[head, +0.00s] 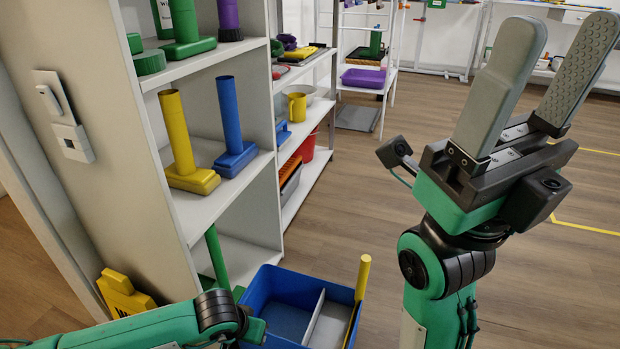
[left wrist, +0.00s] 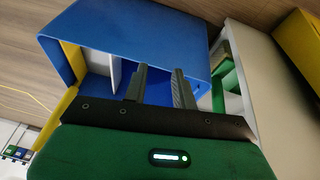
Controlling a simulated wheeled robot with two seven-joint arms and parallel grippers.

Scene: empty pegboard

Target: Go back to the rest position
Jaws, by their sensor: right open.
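My right gripper (head: 545,75) is raised at the upper right in the head view. Its two grey fingers point up, spread apart, with nothing between them. My left arm comes in low at the bottom left in the head view, and its gripper does not show there. In the left wrist view my left gripper (left wrist: 161,85) shows two dark fingers with a gap and nothing held between them. They overlap the blue bin (left wrist: 120,30) in that view; I cannot tell whether they touch it.
The blue bin (head: 256,292), with a divider and an upright yellow handle (head: 362,278), stands beside the shelf unit (head: 175,225). The shelf holds a yellow tool (head: 180,140) and a blue tool (head: 231,125). A yellow piece (head: 123,295) is near my left arm. The wooden floor at right is open.

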